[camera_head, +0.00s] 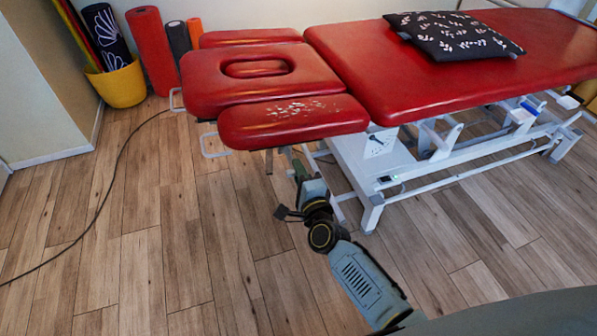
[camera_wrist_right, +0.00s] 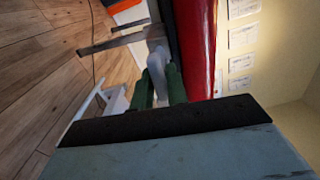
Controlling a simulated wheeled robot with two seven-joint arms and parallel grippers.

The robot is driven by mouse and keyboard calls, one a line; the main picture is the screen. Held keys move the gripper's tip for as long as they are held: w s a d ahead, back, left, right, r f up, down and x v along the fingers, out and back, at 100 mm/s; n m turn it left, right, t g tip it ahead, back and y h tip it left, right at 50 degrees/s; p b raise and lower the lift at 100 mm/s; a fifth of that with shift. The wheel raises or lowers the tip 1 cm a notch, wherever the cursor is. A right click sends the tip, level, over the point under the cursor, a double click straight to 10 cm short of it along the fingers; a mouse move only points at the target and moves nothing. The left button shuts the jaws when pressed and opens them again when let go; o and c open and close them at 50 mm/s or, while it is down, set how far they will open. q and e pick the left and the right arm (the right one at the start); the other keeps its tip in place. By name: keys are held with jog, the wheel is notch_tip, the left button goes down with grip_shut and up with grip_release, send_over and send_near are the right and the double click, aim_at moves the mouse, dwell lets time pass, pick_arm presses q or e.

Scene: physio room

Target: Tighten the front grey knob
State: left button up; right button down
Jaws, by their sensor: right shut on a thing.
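The red treatment table (camera_head: 430,75) has a split head section with a face hole. Its front red armrest pad (camera_head: 292,122) is worn and speckled white on top. My right gripper (camera_head: 299,167) reaches up to just under the front edge of this pad. In the right wrist view its two green fingers (camera_wrist_right: 160,88) are closed on a grey piece, which I take to be the front grey knob (camera_wrist_right: 157,66). The red pad runs close along the right of the fingers there. In the head view the knob is hidden by the gripper and pad. My left gripper is not in view.
A white table frame (camera_head: 375,170) stands right of my right arm. Metal loops (camera_head: 212,146) stick out at the pad's left end. A patterned cushion (camera_head: 455,36) lies on the table. A yellow bucket (camera_head: 120,86) and a red roll (camera_head: 150,50) stand back left. A black cable crosses the floor.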

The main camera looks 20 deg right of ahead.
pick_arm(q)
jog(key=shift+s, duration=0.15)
pick_arm(e)
jog(key=c, duration=1.4)
grip_release()
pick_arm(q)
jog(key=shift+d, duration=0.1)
